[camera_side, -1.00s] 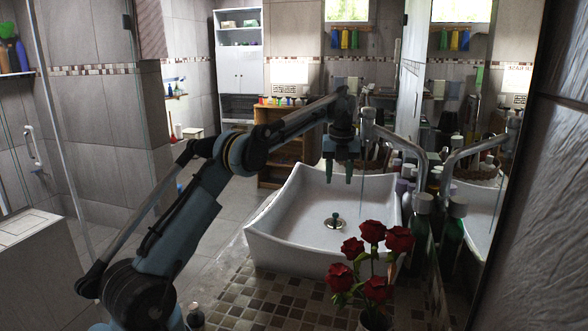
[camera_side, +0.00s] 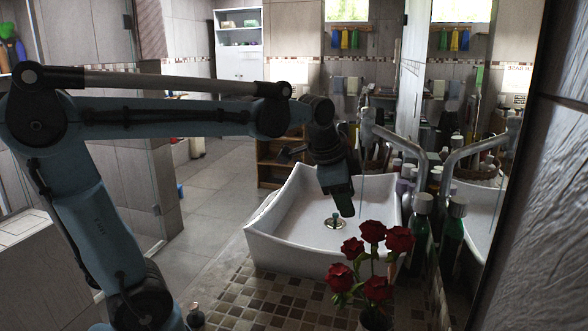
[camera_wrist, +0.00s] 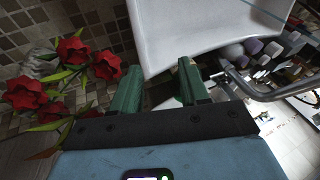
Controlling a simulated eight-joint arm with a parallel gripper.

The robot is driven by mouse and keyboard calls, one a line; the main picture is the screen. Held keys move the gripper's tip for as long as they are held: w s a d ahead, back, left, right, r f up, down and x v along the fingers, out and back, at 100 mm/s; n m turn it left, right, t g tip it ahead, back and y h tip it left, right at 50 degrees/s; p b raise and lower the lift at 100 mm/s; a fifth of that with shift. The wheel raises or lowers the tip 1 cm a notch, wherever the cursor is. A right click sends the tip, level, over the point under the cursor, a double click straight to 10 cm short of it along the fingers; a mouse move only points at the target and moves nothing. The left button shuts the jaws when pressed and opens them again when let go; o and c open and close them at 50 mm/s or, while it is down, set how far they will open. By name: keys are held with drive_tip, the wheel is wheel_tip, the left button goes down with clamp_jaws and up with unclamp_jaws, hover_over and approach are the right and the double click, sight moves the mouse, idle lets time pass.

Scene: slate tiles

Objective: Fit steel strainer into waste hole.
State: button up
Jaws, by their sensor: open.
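The steel strainer (camera_side: 335,223) is a small round metal disc with an upright dark teal knob. In the side view it stands at the waste hole in the floor of the white sink (camera_side: 283,235). The hole is covered by it, and I cannot tell whether it sits fully flush. My gripper (camera_side: 345,206) is tilted above the sink, its tips just above the knob in the picture and apart from it. In the wrist view its two green fingers (camera_wrist: 158,76) are spread with nothing between them. The sink (camera_wrist: 190,28) shows beyond them; the strainer is not visible there.
Red roses (camera_side: 373,245) stand close in front of the sink, also at left in the wrist view (camera_wrist: 72,75). The tap (camera_side: 385,135) and green bottles (camera_side: 421,225) line its right side, beside a mirror. The tiled counter (camera_side: 262,300) is mostly clear at left.

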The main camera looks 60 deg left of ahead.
drive_tip(key=s+d+f+n+t+h, duration=0.1)
drive_tip(key=s+d+f+n+t, duration=0.1)
drive_tip(key=s+d+f+n, duration=0.3)
drive_tip(key=s+f+n, duration=0.2)
drive_tip(key=s+n, duration=0.1)
drive_tip(key=s, duration=0.1)
drive_tip(key=shift+s+d+f, duration=0.2)
drive_tip(key=shift+d+f, duration=0.05)
drive_tip(key=shift+d, duration=0.05)
